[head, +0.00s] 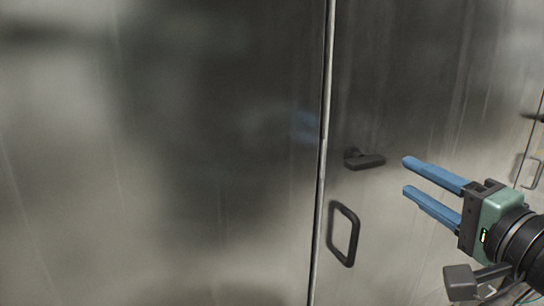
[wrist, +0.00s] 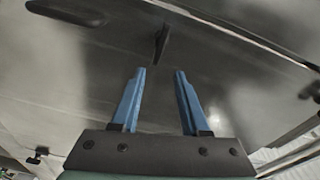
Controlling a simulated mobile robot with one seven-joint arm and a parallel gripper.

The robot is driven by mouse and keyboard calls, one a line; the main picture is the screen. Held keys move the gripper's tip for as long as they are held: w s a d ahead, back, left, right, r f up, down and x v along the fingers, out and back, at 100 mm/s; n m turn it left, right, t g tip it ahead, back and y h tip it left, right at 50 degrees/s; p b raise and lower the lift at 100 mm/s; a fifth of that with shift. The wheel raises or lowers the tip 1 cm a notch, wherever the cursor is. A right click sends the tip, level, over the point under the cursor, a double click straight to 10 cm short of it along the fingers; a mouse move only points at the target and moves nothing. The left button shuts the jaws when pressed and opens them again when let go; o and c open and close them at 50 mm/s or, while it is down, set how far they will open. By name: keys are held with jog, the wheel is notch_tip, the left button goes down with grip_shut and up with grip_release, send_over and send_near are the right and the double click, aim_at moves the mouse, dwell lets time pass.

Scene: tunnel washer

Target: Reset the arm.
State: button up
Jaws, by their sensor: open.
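My gripper (head: 408,177) reaches in from the right in the head view, with two blue fingers pointing left. The fingers are apart and nothing is between them. In the wrist view my gripper (wrist: 159,76) also shows open and empty. The fingers point toward a metal panel with a small dark latch handle (head: 365,160). In the head view this handle lies just left of the upper fingertip, with a visible gap. A dark part on the panel (wrist: 162,42) shows beyond the fingertips in the wrist view.
A large brushed-metal panel (head: 170,150) fills the left. A vertical seam (head: 322,140) separates it from the right panel (head: 430,80). A dark loop handle (head: 344,234) sits right of the seam. Another handle (head: 531,172) is at the far right edge.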

jog(key=a+r+n+t+h+b, duration=0.1)
jog(key=a+r+n+t+h, duration=0.1)
jog(key=a+r+n, duration=0.35)
jog(key=a+r+n+t+h+b, duration=0.1)
jog(key=a+r+n+t+h, duration=0.1)
jog(key=a, duration=0.6)
jog(key=s+a+r+n+t, duration=0.2)
jog(key=s+a+r, duration=0.2)
jog(key=s, duration=0.2)
jog(key=s+a+r+n+t+b, duration=0.1)
jog(key=s+a+r+n+t, duration=0.2)
jog(key=s+a, duration=0.2)
jog(key=shift+s+a+r+t, duration=0.15)
jog(key=shift+s+r+t, duration=0.2)
jog(key=shift+s, duration=0.2)
